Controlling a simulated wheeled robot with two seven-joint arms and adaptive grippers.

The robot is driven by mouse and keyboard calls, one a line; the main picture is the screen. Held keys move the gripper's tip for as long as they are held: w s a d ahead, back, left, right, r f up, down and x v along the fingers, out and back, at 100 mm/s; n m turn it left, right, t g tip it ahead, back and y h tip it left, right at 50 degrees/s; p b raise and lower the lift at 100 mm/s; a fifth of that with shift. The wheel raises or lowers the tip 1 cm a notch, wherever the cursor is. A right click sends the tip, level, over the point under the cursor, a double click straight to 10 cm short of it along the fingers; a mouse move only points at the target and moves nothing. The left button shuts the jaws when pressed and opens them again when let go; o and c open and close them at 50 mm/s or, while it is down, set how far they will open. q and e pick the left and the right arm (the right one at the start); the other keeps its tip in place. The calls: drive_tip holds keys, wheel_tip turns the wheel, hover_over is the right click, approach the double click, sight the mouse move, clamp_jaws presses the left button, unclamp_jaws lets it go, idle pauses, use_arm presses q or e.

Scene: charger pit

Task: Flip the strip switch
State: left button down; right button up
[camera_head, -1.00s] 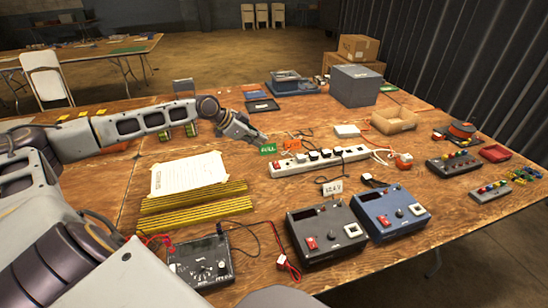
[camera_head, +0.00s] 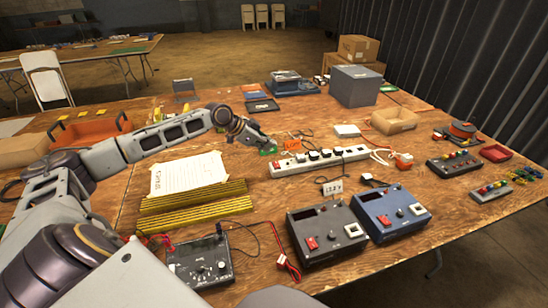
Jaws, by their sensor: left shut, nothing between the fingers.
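The white power strip (camera_head: 336,162) lies across the middle of the table with several black and white plugs in it. My left gripper (camera_head: 266,145) is shut and empty. My right gripper is not in view.
In front are a dark grey control box (camera_head: 326,235), a blue one (camera_head: 392,212) and a black meter box (camera_head: 200,262). Paper (camera_head: 188,174) and yellow-black bars (camera_head: 193,203) lie left.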

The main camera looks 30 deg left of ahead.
sight(274, 164)
use_arm(q)
drive_tip(key=x, duration=0.2)
drive_tip(key=shift+w+d+f, duration=0.15)
drive_tip(key=shift+w, duration=0.05)
drive_tip(key=shift+w+d+f, duration=0.3)
drive_tip(key=shift+w+f, duration=0.1)
drive_tip(key=shift+f, duration=0.1)
wheel_tip(274, 164, down, 3)
drive_tip(key=shift+w+a+r+b, duration=0.1)
drive_tip(key=shift+a+b, duration=0.05)
drive_tip(key=shift+b, duration=0.3)
drive_tip(key=shift+f, duration=0.65)
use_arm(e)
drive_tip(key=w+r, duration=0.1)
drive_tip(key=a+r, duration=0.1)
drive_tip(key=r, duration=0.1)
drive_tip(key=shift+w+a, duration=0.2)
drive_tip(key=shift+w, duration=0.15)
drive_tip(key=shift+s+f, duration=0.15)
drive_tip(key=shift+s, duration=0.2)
